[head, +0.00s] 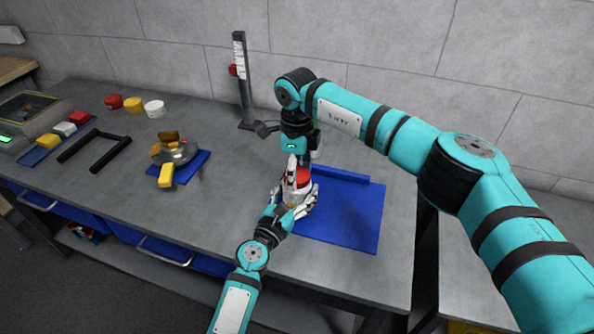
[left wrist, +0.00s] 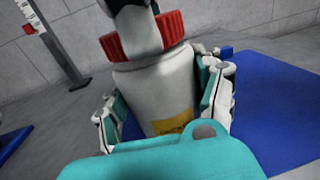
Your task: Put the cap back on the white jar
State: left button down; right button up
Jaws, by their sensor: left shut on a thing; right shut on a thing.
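The white jar (head: 293,198) with a yellow label stands at the left part of the blue mat (head: 349,219). My left gripper (head: 293,210) is shut around the jar's body; its fingers flank the jar in the left wrist view (left wrist: 164,112). The red ridged cap (left wrist: 172,29) is at the jar's mouth, and it shows in the head view (head: 303,178) too. My right gripper (head: 298,164) comes down from above and is shut on the cap, its finger covering part of it. The cap meets the jar's top, but I cannot tell whether it is seated.
A height gauge (head: 243,80) stands behind, left of my right arm. To the left are a glass dish (head: 176,152) with yellow blocks, a black handle frame (head: 95,150), loose red, yellow and white lids (head: 133,104), and a blue tray of blocks (head: 42,152). The mat's right side is clear.

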jog(key=o, duration=1.4)
jog(key=shift+c, duration=0.2)
notch_tip(320, 180, up, 12)
pick_arm(q)
jog(key=shift+c, duration=0.4)
grip_release()
